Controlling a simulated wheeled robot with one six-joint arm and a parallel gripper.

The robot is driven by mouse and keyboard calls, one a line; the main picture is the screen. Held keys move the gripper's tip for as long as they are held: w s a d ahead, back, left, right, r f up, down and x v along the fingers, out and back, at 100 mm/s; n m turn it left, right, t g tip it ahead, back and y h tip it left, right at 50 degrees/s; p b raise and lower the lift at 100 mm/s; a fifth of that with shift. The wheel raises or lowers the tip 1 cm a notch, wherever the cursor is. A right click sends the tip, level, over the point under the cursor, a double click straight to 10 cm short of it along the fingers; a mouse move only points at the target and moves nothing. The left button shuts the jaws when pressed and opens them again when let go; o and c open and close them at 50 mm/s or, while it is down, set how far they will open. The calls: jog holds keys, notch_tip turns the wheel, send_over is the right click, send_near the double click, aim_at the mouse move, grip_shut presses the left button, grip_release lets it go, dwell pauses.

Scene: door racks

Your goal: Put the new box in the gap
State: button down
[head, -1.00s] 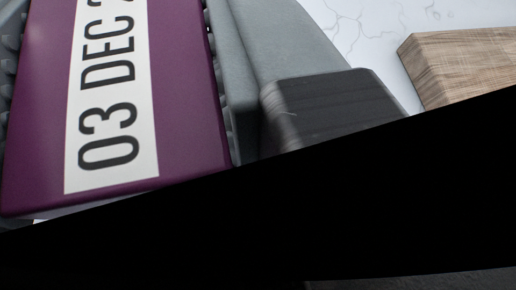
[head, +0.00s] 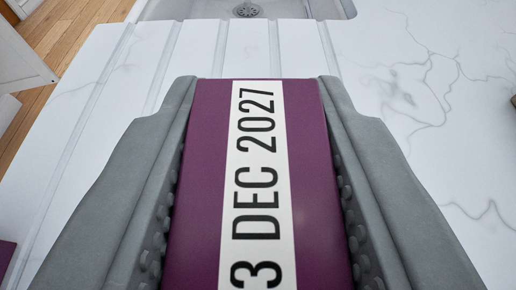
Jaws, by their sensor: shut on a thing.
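The purple box (head: 208,190) has a white label band reading "3 DEC 2027", its first part cut off at the bottom edge. My gripper (head: 258,88) is shut on it, with one grey ridged finger along each long side. The box's near end runs out of the picture. A white marble-like counter lies beyond and below the box. No gap shows in this view.
A sink (head: 245,10) with a drain is at the top, with a grooved draining area (head: 115,75) in front. A wooden floor (head: 75,25) and a white panel (head: 20,55) are at upper left. A purple thing (head: 6,255) shows at the lower left edge.

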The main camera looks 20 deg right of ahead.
jog(key=c, duration=1.1)
grip_release()
jog(key=shift+f, duration=0.1)
jog(key=shift+o, duration=0.2)
